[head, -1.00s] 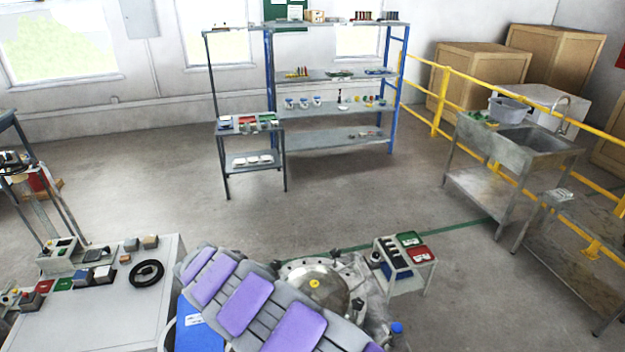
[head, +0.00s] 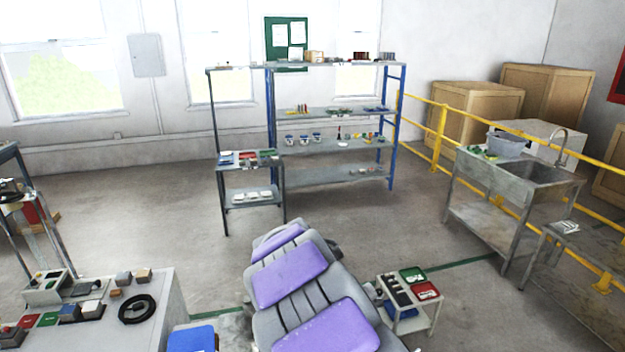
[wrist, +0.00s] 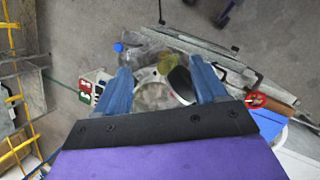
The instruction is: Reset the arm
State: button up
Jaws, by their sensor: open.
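My arm, with purple pads on grey links, rises from the bottom centre of the head view. Its far end points away from the camera, and the fingers are hidden there. In the wrist view my gripper (wrist: 163,90) shows two blue fingers standing well apart. They are open, and I see nothing clamped between them. Behind the fingers are a grey rounded shape, a dark oval and a yellowish patch, which I cannot identify clearly.
A small stand (head: 408,318) with green and red bins is close right of my arm. A white bench (head: 145,325) is at lower left. Shelves (head: 335,178) stand behind, a sink table (head: 515,180) and yellow railing (head: 443,133) at right. Open floor lies between.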

jog(key=s+d+r+m+y+b, duration=0.1)
jog(key=s+d+r+m+b, duration=0.15)
jog(key=s+d, duration=0.4)
jog(key=s+d+f+m+y+b, duration=0.1)
jog(key=s+f+m+b, duration=0.1)
jog(key=s, duration=0.9)
jog(key=s+d+f+m+y+b, duration=0.1)
jog(key=s+f+m+y+b, duration=0.1)
jog(key=s, duration=1)
jog(key=shift+s+m+g+b, duration=0.2)
jog(key=shift+m+g+b, duration=0.1)
jog(key=shift+m+b, duration=0.45)
jog(key=shift+w+d, duration=0.1)
jog(key=shift+w, duration=0.05)
